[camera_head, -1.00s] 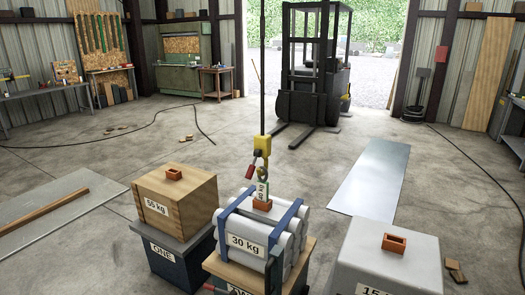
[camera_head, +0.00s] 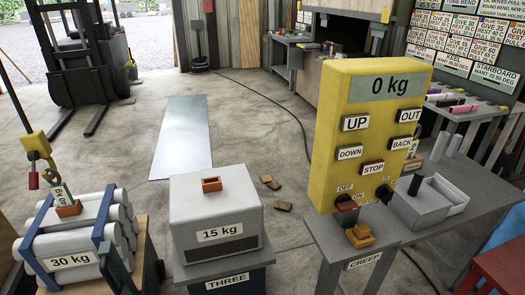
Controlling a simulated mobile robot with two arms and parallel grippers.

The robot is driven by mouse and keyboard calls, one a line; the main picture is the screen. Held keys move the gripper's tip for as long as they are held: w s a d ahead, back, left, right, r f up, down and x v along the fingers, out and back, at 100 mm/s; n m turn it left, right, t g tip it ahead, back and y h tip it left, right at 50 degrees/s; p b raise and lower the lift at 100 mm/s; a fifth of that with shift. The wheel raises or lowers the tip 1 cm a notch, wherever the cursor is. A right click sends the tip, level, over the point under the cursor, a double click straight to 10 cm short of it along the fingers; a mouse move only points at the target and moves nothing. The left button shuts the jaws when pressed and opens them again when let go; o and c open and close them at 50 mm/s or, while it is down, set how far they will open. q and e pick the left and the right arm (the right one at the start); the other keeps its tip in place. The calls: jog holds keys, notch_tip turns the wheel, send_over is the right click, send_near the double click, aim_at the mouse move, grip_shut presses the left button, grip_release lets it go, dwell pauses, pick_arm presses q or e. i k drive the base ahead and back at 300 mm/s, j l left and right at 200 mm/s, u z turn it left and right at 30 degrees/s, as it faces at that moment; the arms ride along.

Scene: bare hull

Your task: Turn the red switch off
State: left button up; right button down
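The red switch (camera_head: 347,205) is on the lower left of the yellow control box (camera_head: 340,110), in the right half of the head view. An OFF label is just above it and an ON label beside it to the right. It is small, and I cannot tell which way it is set. The box has UP, DOWN, STOP, BACK and OUT buttons, and its display (camera_head: 386,87) reads 0 kg. Neither of my grippers can be made out in this view.
The box stands at a grey bench; an orange-yellow block (camera_head: 360,236) sits below the switch by a CREEP label. A grey tray (camera_head: 437,199) lies to the right.

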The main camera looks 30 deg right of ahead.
aim_at(343, 203)
jog(key=z, duration=1.65)
